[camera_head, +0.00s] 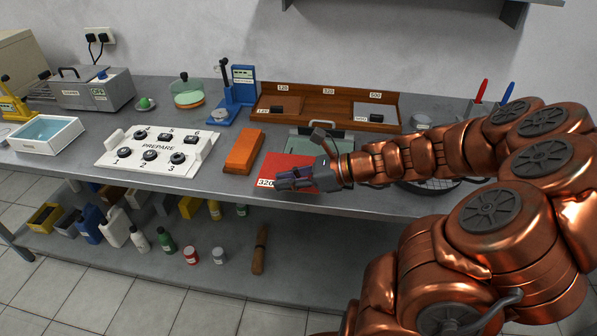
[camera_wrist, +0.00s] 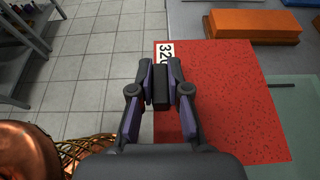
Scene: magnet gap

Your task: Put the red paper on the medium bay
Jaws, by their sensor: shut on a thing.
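The red paper (camera_head: 290,164) is a flat red sheet with a white 320 label, at the front edge of the bench. It also shows in the wrist view (camera_wrist: 232,95), where its labelled edge reaches past the bench edge. My gripper (camera_head: 281,181) is shut on that edge beside the label. In the wrist view the fingertips (camera_wrist: 162,66) are close together, with a dark block between them. The wooden rack (camera_head: 327,88) at the back has bays marked 120, 320 and 500. The middle bay (camera_head: 330,109) looks empty; brown paper (camera_head: 287,105) is in the left one.
An orange block (camera_head: 243,152) lies left of the paper. A grey-green plate (camera_head: 333,140) lies behind and partly under the paper. A white numbered board (camera_head: 158,151) stands farther left. A blue stand (camera_head: 238,92) is left of the rack.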

